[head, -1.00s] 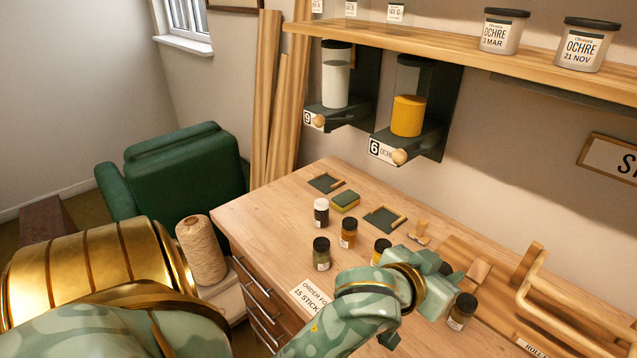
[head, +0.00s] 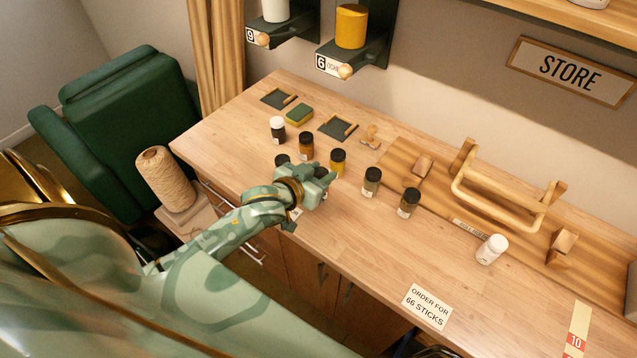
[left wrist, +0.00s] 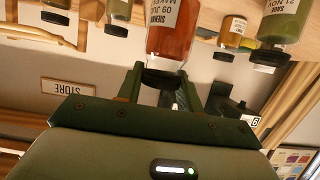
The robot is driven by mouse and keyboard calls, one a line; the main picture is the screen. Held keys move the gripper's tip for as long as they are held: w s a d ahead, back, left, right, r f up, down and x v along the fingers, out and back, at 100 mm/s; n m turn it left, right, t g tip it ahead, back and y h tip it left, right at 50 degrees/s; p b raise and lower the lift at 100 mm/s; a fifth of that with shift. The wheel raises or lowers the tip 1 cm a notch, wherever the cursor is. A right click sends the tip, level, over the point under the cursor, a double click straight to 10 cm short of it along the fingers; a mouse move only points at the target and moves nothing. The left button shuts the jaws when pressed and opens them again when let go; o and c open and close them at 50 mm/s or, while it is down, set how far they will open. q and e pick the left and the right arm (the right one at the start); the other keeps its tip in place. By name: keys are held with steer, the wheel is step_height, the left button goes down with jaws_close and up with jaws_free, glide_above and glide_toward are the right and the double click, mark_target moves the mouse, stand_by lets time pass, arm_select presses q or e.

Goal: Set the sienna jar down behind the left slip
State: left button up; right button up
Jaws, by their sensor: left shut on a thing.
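My left gripper (head: 318,178) is shut on the sienna jar (left wrist: 173,28), a red-brown jar with a black lid. In the left wrist view the jar appears upside down, gripped near its lid between the fingers (left wrist: 162,84). In the head view only a dark lid (head: 321,172) shows at the gripper; whether the jar touches the table is hidden. The left slip is almost wholly covered by my left arm; a small white patch (head: 296,213) shows beside the wrist. Another slip, for 66 sticks (head: 427,306), lies at the table's front. My right gripper is out of view.
A dark lid (head: 282,160) shows just left of the gripper. Bare tabletop (head: 370,245) lies right of it.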

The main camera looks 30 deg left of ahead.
arm_select(q)
steer(key=shift+w+a+f, duration=0.4)
steer(key=shift+w+f, duration=0.05)
steer(key=shift+f, duration=0.25)
steer(key=shift+w+a+f+b, duration=0.15)
steer(key=shift+f+b, duration=0.45)
steer(key=shift+f, duration=1.15)
steer(key=o, duration=1)
steer(key=shift+f, duration=0.1)
steer(key=shift+o, duration=0.2)
steer(key=shift+s+r, duration=0.25)
steer(key=shift+s, duration=0.15)
steer(key=p+v, duration=0.2)
steer(key=v, duration=0.9)
steer(key=shift+s, duration=0.15)
